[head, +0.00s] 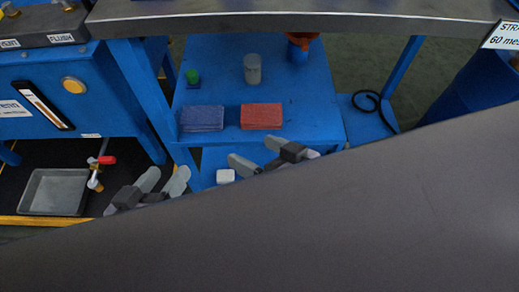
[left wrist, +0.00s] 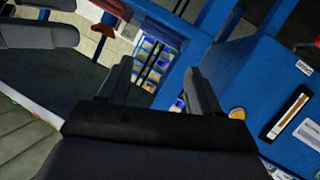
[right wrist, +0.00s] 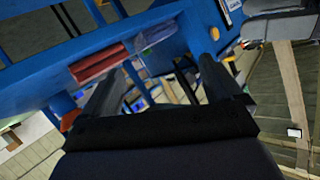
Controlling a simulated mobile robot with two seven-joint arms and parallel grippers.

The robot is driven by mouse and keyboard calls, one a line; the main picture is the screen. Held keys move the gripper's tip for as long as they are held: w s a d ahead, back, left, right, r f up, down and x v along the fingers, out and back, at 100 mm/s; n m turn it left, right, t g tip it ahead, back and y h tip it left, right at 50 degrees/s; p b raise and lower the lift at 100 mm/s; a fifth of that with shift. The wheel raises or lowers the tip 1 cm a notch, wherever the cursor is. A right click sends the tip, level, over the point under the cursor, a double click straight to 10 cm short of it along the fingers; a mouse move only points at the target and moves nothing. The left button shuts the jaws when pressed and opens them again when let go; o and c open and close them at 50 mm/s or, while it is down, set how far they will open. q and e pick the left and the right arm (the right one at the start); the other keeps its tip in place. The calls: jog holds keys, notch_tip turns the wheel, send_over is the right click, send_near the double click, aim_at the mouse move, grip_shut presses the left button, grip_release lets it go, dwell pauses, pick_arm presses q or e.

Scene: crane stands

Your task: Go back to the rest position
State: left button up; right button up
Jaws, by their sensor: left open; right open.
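My left gripper (head: 160,182) is at the lower left of the head view, right of a grey metal tray, with its fingers apart and nothing between them. The left wrist view shows its two fingers (left wrist: 160,85) spread and empty. My right gripper (head: 258,154) is near the middle of the head view, in front of the blue shelf, also spread and empty. The right wrist view shows its fingers (right wrist: 160,85) apart with nothing held. A large grey surface fills the lower part of the head view and hides much of both arms.
The blue shelf (head: 310,120) holds a blue stack (head: 202,118), a red stack (head: 261,116), a grey cylinder (head: 252,69) and a green item (head: 193,77). The grey tray (head: 53,192) and a red-handled valve (head: 98,170) are at left. A grey tabletop (head: 300,15) overhangs the shelf.

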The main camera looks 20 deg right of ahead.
pick_arm(q)
jog(key=s+a+r+y+p, duration=0.1)
jog(key=a+r+p, duration=0.2)
jog(key=p, duration=0.7)
jog(key=s+a+r+g+y+p, duration=0.1)
jog(key=s+a+r+y+p, duration=0.1)
jog(key=a+r+p, duration=0.2)
jog(key=s+a+r+y+p, duration=0.2)
jog(key=r+p, duration=0.6)
jog(key=p, duration=1)
jog(key=shift+a+r, duration=0.35)
jog(key=shift+a, duration=0.75)
pick_arm(e)
jog(key=s+d+r+h, duration=0.2)
jog(key=d+r, duration=0.3)
jog(key=r, duration=0.2)
jog(key=s+d+r+g+h, duration=0.1)
jog(key=s+d+r+h, duration=0.1)
jog(key=d+r, duration=0.4)
notch_tip(320, 180, up, 3)
jog(key=shift+s+f+h, duration=0.2)
jog(key=shift+s+h, duration=0.2)
jog(key=shift+h, duration=0.3)
jog(key=shift+d, duration=0.1)
